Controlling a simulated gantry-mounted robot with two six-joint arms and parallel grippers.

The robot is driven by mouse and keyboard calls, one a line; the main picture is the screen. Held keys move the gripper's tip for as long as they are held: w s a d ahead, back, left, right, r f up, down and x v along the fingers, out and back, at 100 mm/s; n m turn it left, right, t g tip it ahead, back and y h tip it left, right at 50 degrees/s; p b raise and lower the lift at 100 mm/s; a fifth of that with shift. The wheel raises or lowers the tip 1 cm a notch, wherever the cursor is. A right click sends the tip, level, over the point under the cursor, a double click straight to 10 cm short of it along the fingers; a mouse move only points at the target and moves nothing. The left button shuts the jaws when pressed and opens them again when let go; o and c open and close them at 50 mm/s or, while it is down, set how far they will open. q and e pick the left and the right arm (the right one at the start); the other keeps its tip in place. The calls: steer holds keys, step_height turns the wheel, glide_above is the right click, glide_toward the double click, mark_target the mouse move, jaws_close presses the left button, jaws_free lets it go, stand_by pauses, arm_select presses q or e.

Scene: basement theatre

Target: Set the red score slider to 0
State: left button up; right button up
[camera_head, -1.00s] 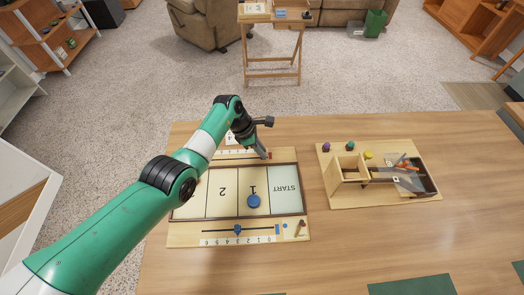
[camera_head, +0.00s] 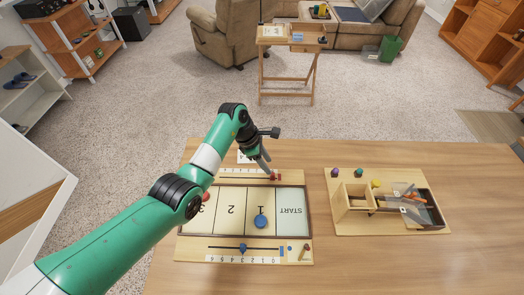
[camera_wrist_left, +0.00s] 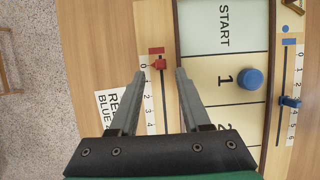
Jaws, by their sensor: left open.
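The score board (camera_head: 190,255) lies on the table, with lanes marked START, 1, 2 and 3. The red score slider (camera_wrist_left: 159,65) sits near the 0 end of its scale, beside a red mark; I cannot read its exact setting. It also shows in the head view (camera_head: 276,177), at the board's far edge. My left gripper (camera_wrist_left: 160,74) is open above the red scale, its fingertips on either side of the slider track, close to the slider. It shows in the head view (camera_head: 267,167) too. Whether the fingers touch the slider is unclear. My right gripper is not in view.
A blue puck (camera_head: 261,221) rests on lane 1. A red puck (camera_head: 207,196) is partly hidden behind my arm. The blue slider (camera_head: 243,248) is on the near scale. A wooden compartment tray (camera_head: 350,229) stands to the right. The table beyond is clear.

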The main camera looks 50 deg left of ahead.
arm_select(q)
steer(key=v, duration=0.5)
steer(key=shift+s+r, duration=0.1)
steer(key=shift+r, duration=0.15)
